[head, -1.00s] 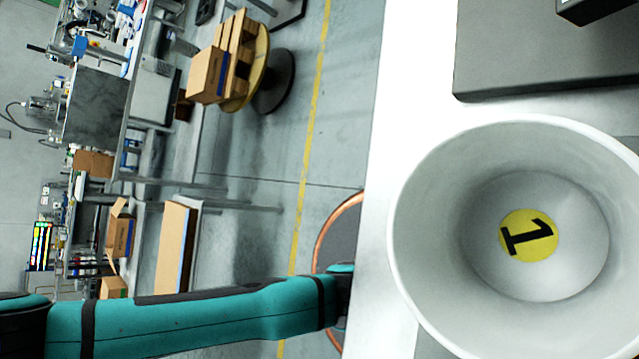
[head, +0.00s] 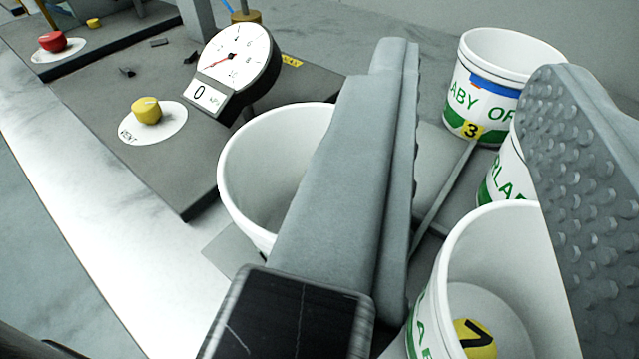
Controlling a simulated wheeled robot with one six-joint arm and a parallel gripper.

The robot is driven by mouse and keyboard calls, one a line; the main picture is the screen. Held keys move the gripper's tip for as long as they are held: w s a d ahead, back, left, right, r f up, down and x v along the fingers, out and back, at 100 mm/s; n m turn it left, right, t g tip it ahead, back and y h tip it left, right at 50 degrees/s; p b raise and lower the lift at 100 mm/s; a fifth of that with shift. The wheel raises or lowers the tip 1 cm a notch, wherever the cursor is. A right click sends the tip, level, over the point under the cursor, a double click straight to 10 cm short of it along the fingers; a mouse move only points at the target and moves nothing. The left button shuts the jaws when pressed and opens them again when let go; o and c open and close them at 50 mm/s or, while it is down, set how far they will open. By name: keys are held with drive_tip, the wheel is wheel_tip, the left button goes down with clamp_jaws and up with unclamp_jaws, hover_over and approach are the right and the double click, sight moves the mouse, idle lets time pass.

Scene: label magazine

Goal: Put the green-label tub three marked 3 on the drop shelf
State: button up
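The white tub marked 3 (head: 468,104) stands upright at the upper right, with a green label and a black 3 on a yellow patch. A blue patch shows above its label. My gripper (head: 475,68) is open, with one finger on each side of the view. In the picture the tub marked 3 shows between the fingertips, beyond them, with nothing gripped. The right finger hides part of a second green-label tub (head: 497,182). The drop shelf cannot be made out for certain.
A green-label tub (head: 455,262) at the lower right has a yellow disc inside, its digit partly hidden. Another white tub (head: 250,190) stands behind the left finger.

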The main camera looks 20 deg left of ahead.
wheel_tip(320, 180, up, 2)
drive_tip(key=m+g+y, duration=0.1)
drive_tip(key=m+g, duration=0.6)
drive_tip(key=g, duration=0.9)
hover_over(494, 91)
drive_tip(key=w+d, duration=0.2)
drive_tip(key=d, duration=0.6)
drive_tip(key=shift+g, duration=0.3)
drive_tip(key=f, duration=0.8)
drive_tip(key=w+f, duration=0.1)
drive_tip(key=f, duration=0.3)
drive_tip(key=shift+a, duration=0.3)
drive_tip(key=shift+s+a+f, duration=0.15)
drive_tip(key=shift+a+f, duration=0.05)
drive_tip(key=shift+f, duration=1.15)
drive_tip(key=shift+s+a+f, duration=0.15)
drive_tip(key=shift+f, duration=1.15)
clamp_jaws()
